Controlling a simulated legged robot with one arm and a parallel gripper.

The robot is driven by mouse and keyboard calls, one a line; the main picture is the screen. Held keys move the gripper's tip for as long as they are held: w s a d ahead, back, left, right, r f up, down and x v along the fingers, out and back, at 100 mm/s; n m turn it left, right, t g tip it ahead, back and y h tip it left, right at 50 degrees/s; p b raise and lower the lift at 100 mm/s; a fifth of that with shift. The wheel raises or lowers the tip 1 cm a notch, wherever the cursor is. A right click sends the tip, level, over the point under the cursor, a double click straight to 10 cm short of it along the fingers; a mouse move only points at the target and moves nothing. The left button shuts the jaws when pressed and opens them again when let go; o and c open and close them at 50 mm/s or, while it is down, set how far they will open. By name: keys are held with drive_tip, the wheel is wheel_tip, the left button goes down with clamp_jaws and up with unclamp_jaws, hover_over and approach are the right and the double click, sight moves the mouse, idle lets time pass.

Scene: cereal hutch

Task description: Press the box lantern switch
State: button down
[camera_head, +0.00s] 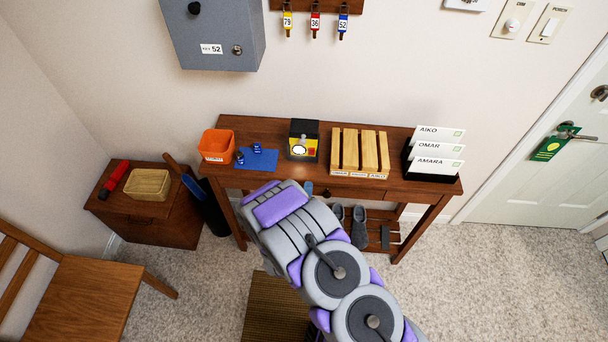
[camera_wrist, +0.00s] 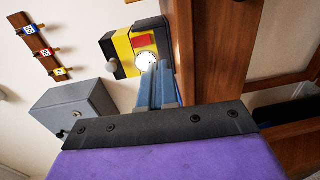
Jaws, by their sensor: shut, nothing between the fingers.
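The box lantern (camera_head: 304,129) is a black and yellow box on the table, with a white round lens (camera_head: 299,150) that looks lit. It also shows in the wrist view (camera_wrist: 122,48), with a red panel (camera_wrist: 144,41) on its front and a grey knob (camera_wrist: 112,66) at its side. I cannot tell for certain which part is the switch. My gripper (camera_wrist: 160,68) is shut and empty. Its blue-grey fingers point at the lantern's front and overlap the lens edge in the wrist view; contact cannot be told. In the head view my arm mostly hides the gripper.
On the brown table (camera_head: 390,186), an orange bin (camera_head: 216,144) and blue mat (camera_head: 262,160) stand left of the lantern. A wooden slotted rack (camera_head: 359,154) stands close on its right, then a card holder (camera_head: 432,174). A grey key cabinet (camera_head: 212,35) hangs above.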

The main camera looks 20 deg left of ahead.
drive_tip(key=s+d+r+m+g+h, duration=0.2)
drive_tip(key=s+d+r+m+g, duration=0.1)
drive_tip(key=d+r+m+g, duration=0.95)
drive_tip(key=s+d+r+m+g, duration=0.2)
drive_tip(key=s+d+r, duration=0.4)
drive_tip(key=s, duration=0.4)
drive_tip(key=s+d+r+m+g+h, duration=0.1)
drive_tip(key=s+d+r+m+g, duration=0.1)
drive_tip(key=s+d+r, duration=0.4)
drive_tip(key=s+d+r+m+g, duration=0.2)
drive_tip(key=s+d+r+m, duration=0.2)
drive_tip(key=s, duration=1.2)
drive_tip(key=d+r, duration=0.3)
drive_tip(key=shift+d+h, duration=0.25)
drive_tip(key=shift+h, duration=0.15)
